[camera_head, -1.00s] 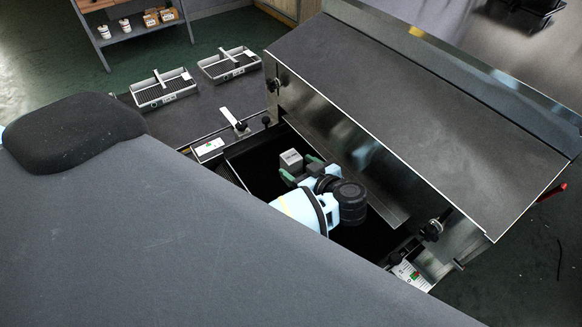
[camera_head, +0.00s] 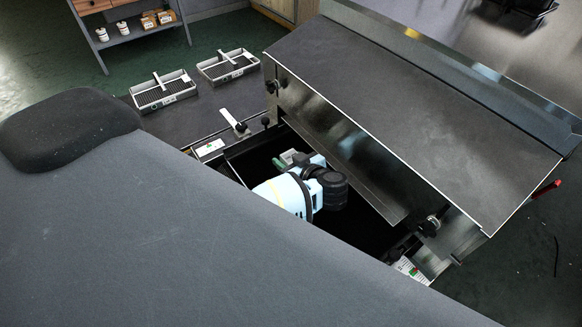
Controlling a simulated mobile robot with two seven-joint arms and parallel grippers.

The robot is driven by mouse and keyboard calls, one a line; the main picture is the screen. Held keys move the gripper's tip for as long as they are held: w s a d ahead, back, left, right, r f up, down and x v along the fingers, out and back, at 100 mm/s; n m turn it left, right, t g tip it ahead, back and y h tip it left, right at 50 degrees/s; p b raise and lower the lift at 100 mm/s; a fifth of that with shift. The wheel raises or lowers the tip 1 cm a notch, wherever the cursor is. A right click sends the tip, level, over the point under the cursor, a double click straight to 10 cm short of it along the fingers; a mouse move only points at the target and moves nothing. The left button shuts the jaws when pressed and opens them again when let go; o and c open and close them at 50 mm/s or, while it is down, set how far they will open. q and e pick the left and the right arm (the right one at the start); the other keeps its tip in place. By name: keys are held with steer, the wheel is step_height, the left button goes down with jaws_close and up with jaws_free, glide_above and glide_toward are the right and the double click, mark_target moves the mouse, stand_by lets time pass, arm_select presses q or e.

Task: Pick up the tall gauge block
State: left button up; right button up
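My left gripper (camera_head: 285,161) is down in the dark opening of the dryer, in front of the metal hood. Its green-grey fingers point to the far left and are partly covered by its own wrist. No gauge block shows now; the place where a small grey block stood is covered by the gripper or in deep shadow. I cannot tell whether the fingers are open or shut, or whether they hold anything. My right gripper is not in view.
The dryer hood (camera_head: 400,105) overhangs the opening on the right. Two wire-bottomed trays, the nearer tray (camera_head: 166,98) and the farther tray (camera_head: 228,70), sit on the dark surface at the back left. A clamp lever (camera_head: 234,121) stands at the opening's far edge.

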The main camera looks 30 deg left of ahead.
mark_target(287, 153)
arm_select(q)
jaws_close()
steer(key=shift+r, duration=0.1)
steer(key=shift+r, duration=0.5)
step_height(287, 153, up, 3)
steer(key=shift+s+f, duration=0.1)
steer(key=shift+f, duration=0.1)
steer(key=s+d+r, duration=0.1)
steer(key=s, duration=1.4)
steer(key=shift+s+r, duration=0.15)
steer(key=shift+s, duration=0.2)
